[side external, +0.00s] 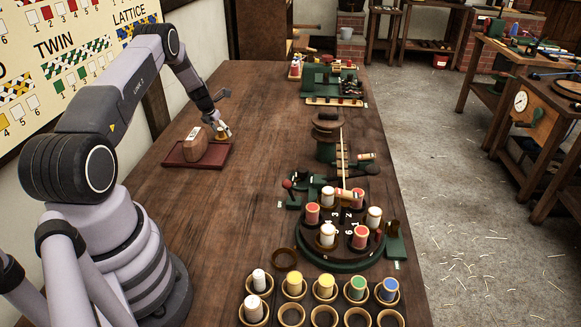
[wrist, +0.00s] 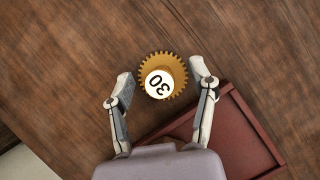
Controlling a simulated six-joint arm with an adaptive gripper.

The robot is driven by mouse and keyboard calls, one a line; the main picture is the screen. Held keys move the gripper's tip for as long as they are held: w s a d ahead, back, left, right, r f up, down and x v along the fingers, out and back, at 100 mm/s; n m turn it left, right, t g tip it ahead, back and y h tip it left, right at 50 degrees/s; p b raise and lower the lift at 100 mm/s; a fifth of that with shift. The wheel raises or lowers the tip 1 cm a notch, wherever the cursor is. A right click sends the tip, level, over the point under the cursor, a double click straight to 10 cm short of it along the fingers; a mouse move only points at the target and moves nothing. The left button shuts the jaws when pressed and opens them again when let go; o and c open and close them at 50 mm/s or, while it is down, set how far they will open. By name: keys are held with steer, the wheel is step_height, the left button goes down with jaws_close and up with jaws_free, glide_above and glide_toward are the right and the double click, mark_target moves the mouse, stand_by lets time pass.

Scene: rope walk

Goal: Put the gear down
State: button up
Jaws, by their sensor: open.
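The gear (wrist: 162,76) is a brass-coloured toothed wheel with a white round top marked 30. In the wrist view it lies between the two fingers of my gripper (wrist: 160,84), with a visible gap on each side. My gripper is open around it. In the side view my gripper (side external: 222,132) is low over the back corner of a dark red tray (side external: 213,162). The gear shows there only as a small pale and brassy shape (side external: 224,132) beneath the fingers.
Several cups with coloured bobbins (side external: 325,287) are in front. The table (side external: 265,120) between tray and machines is clear.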

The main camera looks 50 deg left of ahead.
jaws_close()
steer(key=shift+r, duration=0.1)
stand_by(0.4)
